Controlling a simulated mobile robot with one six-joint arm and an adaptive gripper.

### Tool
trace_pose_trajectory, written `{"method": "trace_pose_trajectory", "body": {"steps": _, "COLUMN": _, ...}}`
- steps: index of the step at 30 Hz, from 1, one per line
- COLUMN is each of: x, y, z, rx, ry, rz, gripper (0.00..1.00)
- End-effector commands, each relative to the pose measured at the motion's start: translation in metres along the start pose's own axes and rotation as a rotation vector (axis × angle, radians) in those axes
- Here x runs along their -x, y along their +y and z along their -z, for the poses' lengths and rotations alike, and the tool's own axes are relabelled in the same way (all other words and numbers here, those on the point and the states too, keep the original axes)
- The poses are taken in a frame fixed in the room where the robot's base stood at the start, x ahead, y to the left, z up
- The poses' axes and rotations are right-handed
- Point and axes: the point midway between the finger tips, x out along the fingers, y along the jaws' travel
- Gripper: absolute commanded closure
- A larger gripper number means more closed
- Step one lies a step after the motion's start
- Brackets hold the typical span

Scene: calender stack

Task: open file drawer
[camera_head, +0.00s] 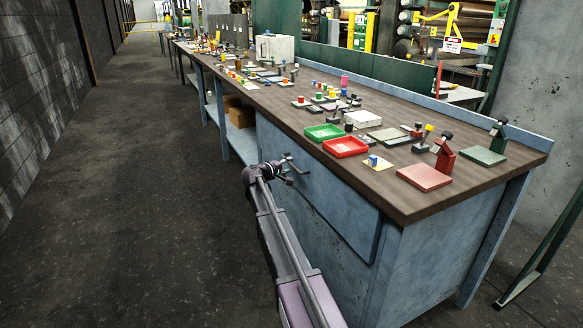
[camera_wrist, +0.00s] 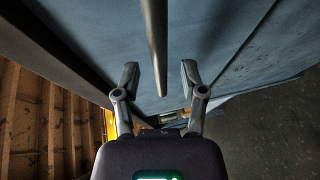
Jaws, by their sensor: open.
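The file drawer (camera_head: 342,208) is a blue-grey front panel in the near end of the workbench. It looks closed, flush with the cabinet. Its dark bar handle (camera_head: 298,166) stands out near the top left of the panel, partly hidden by my gripper (camera_head: 286,169). In the wrist view, my gripper (camera_wrist: 160,78) has its two fingers apart, one on each side of the bar handle (camera_wrist: 157,45). Neither finger visibly touches the bar. I cannot tell how deep the bar sits between them.
The wooden benchtop (camera_head: 390,193) above carries a green tray (camera_head: 323,132), a red tray (camera_head: 345,147) and several small parts. An open shelf with a brown box (camera_head: 241,114) lies left of the drawer. The dark floor (camera_head: 130,200) on the left is clear.

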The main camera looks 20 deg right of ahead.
Motion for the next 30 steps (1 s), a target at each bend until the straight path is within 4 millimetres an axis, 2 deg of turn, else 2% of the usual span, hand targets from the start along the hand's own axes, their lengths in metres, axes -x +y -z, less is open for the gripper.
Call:
{"method": "trace_pose_trajectory", "body": {"steps": 6, "x": -0.018, "y": 0.0, "z": 0.001, "rx": 0.0, "ry": 0.0, "rz": 0.0, "gripper": 0.46}}
{"method": "trace_pose_trajectory", "body": {"steps": 18, "x": -0.021, "y": 0.0, "z": 0.0, "rx": 0.0, "ry": 0.001, "rz": 0.0, "gripper": 0.46}}
{"method": "trace_pose_trajectory", "body": {"steps": 21, "x": -0.021, "y": 0.0, "z": 0.0, "rx": 0.0, "ry": 0.001, "rz": 0.0, "gripper": 0.76}}
{"method": "trace_pose_trajectory", "body": {"steps": 24, "x": -0.021, "y": 0.0, "z": 0.0, "rx": 0.0, "ry": 0.001, "rz": 0.0, "gripper": 1.0}}
{"method": "trace_pose_trajectory", "body": {"steps": 30, "x": -0.021, "y": 0.0, "z": 0.0, "rx": 0.0, "ry": 0.001, "rz": 0.0, "gripper": 1.0}}
